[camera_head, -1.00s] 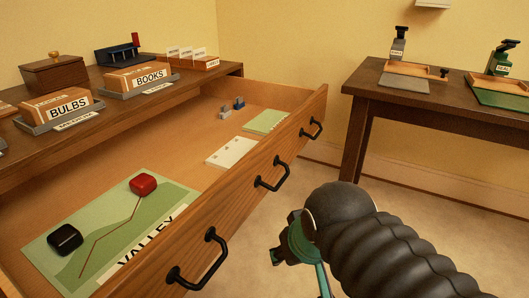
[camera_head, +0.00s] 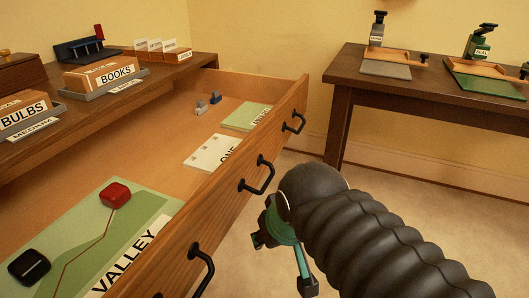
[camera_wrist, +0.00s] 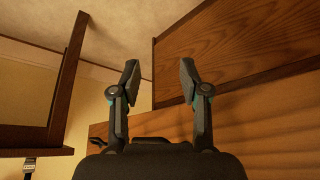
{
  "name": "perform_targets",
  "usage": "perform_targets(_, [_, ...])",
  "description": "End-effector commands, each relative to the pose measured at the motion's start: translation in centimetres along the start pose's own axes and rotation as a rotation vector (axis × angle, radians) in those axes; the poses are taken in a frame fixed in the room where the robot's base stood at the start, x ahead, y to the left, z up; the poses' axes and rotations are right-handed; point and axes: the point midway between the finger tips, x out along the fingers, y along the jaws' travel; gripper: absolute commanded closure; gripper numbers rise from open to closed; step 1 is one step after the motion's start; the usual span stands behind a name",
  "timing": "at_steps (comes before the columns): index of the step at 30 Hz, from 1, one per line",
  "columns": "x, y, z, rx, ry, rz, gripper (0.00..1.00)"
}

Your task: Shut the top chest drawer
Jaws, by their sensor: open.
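The top chest drawer (camera_head: 215,215) stands pulled far out, its wooden front facing my arm. Three black handles sit along that front, among them the middle handle (camera_head: 258,175) and the far handle (camera_head: 295,122). Inside lie a green VALLEY map (camera_head: 150,232), a red object (camera_head: 115,195), a black object (camera_head: 30,267) and booklets (camera_head: 212,152). My gripper (camera_wrist: 158,75) is open and empty in the wrist view, with wood panels (camera_wrist: 240,45) beyond and right of its fingers. In the head view it is partly hidden behind my arm, in front of the drawer. Contact cannot be told.
The chest top (camera_head: 140,105) carries boxes labelled BULBS (camera_head: 25,118) and BOOKS (camera_head: 103,75) on grey trays. A side table (camera_head: 345,100) with stamp presses stands at the back right. Open carpet (camera_head: 290,185) lies between drawer and table.

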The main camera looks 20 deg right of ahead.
Motion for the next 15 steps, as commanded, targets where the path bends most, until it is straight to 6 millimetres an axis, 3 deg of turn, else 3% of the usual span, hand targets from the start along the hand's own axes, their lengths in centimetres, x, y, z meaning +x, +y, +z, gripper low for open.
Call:
perform_targets(1, [0.1,0.6,-0.1,0.021,-0.009,0.011,0.75])
perform_targets(4, [1.1,2.2,0.0,0.082,-0.059,0.041,1.00])
perform_targets(8, [2.5,5.5,-0.8,0.198,-0.136,0.085,1.00])
perform_targets(15, [4.1,11.6,-4.7,0.487,-0.223,0.083,1.00])
